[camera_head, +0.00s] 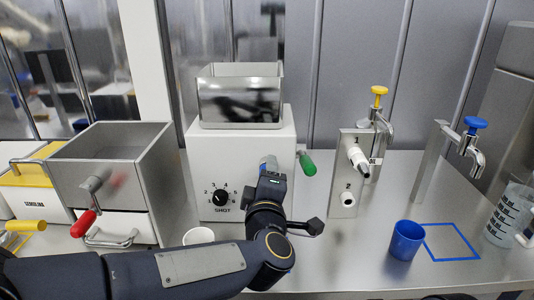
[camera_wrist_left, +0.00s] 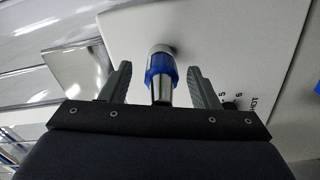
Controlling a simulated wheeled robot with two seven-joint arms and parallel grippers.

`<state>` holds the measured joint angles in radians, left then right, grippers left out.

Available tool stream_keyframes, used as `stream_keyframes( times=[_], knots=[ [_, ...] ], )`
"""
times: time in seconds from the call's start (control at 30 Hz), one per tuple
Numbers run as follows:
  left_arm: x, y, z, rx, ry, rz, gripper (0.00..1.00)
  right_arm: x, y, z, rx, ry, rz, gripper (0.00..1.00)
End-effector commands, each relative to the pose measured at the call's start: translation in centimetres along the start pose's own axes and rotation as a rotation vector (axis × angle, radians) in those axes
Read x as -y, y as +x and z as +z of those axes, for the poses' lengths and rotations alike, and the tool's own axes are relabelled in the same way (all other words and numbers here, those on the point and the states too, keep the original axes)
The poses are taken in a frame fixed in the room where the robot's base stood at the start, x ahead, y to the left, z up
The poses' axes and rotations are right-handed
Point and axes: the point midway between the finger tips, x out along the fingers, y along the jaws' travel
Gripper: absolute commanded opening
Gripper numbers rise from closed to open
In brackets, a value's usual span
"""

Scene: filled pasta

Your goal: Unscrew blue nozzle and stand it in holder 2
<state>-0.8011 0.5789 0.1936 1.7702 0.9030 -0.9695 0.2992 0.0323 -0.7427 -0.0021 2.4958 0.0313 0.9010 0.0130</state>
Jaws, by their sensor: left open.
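The blue nozzle, a metal tube with a blue collar (camera_wrist_left: 161,66), sits on the white front of the SHOT machine (camera_head: 254,150). In the left wrist view it lies between the two fingers of my left gripper (camera_wrist_left: 159,72), which is open, with a gap visible on both sides. In the head view my left gripper (camera_head: 268,172) is at the machine's front and mostly hides the nozzle. The metal holder plate (camera_head: 336,180) stands to the right, with positions marked 1 and 2. A metal nozzle with a white end (camera_head: 358,158) is at 1; a short white stub (camera_head: 347,198) shows at 2.
A green-handled lever (camera_head: 307,164) is on the machine's right side. A steel box with a red handle (camera_head: 84,222) stands left. A white cup (camera_head: 198,236) is behind my forearm. A blue cup (camera_head: 406,240), blue square outline (camera_head: 450,241) and measuring jug (camera_head: 508,212) are right.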

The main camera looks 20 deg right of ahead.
Motion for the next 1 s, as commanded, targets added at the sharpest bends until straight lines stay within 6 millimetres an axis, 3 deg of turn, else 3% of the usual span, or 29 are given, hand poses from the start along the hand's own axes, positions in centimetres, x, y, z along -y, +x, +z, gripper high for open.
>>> stream_keyframes(
  times=[0.17, 0.3, 0.6, 1.0],
  knots=[
    [-0.5, 0.0, -0.1, 0.001, 0.167, -0.002, 0.55, 0.8, -1.8, -0.9, 0.001, 0.0, 0.0, 0.36],
    [-0.6, 0.0, -0.1, 0.002, 0.426, -0.002, 0.55, 1.8, -3.9, -1.9, 0.0, 0.0, 0.0, 0.36],
    [-0.2, 0.0, 0.0, 0.001, 0.774, 0.0, 0.55, 2.7, -5.9, -3.0, 0.001, 0.0, 0.0, 0.36],
    [0.2, 0.0, 0.0, -0.001, 0.794, 0.001, 0.55, 2.5, -5.4, -2.7, 0.001, 0.0, 0.0, 0.36]
  ],
)
